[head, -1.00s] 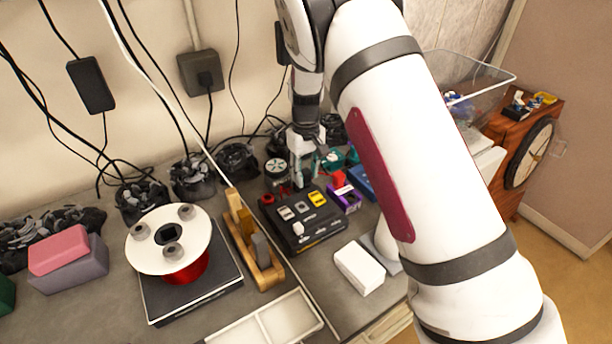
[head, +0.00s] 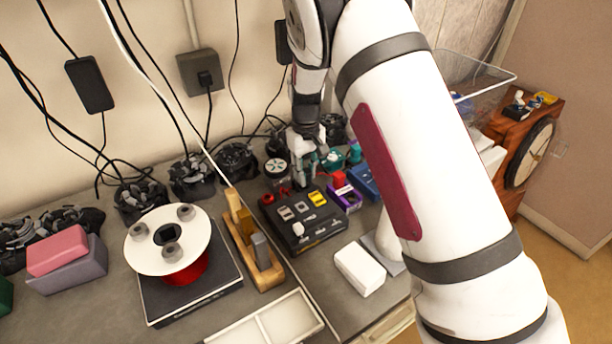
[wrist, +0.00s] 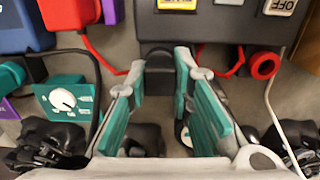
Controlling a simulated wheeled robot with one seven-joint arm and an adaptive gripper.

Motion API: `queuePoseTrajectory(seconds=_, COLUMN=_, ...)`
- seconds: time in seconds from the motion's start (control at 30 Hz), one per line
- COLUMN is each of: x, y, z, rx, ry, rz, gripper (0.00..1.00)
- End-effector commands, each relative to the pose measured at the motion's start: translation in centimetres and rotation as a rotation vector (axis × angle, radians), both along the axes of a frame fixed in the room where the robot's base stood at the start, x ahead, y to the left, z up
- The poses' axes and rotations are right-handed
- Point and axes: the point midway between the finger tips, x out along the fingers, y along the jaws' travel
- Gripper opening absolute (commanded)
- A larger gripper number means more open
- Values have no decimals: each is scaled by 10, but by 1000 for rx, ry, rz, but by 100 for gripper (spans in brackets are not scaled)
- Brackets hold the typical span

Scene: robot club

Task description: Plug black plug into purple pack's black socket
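My gripper (wrist: 160,72) has teal-padded fingers spread apart. In the head view my gripper (head: 305,178) is low behind the black switch box. A small black piece (wrist: 158,54) shows between the fingertips in the wrist view, against the box's edge; it may be the black plug, but I cannot tell for sure. The purple pack (head: 347,198) stands right of the switch box, with a red plug (head: 338,179) at its back. In the wrist view the purple pack (wrist: 112,11) is partly cut off at the top left, beside the red plug (wrist: 70,12). Its black socket is not clear.
The switch box (head: 303,219) lies close to the gripper. A red ring-shaped part (wrist: 264,65) is right of the fingers. Blue pack (head: 366,182), teal box with dial (wrist: 66,99) and several black cable bundles (head: 236,160) crowd the area. A white block (head: 358,268) lies in front.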

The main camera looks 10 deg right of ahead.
Motion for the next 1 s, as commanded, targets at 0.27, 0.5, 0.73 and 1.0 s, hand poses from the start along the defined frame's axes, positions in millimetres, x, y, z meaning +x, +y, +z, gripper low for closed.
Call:
queuePoseTrajectory(seconds=0.27, x=0, y=0, z=0, rx=0, ry=0, rz=0, gripper=0)
queuePoseTrajectory(seconds=0.5, x=0, y=0, z=0, rx=0, ry=0, rz=0, gripper=0)
queuePoseTrajectory(seconds=0.73, x=0, y=0, z=2, rx=0, ry=0, rz=0, gripper=0)
queuePoseTrajectory(seconds=1.0, x=0, y=0, z=7, rx=1, ry=0, rz=-1, gripper=0)
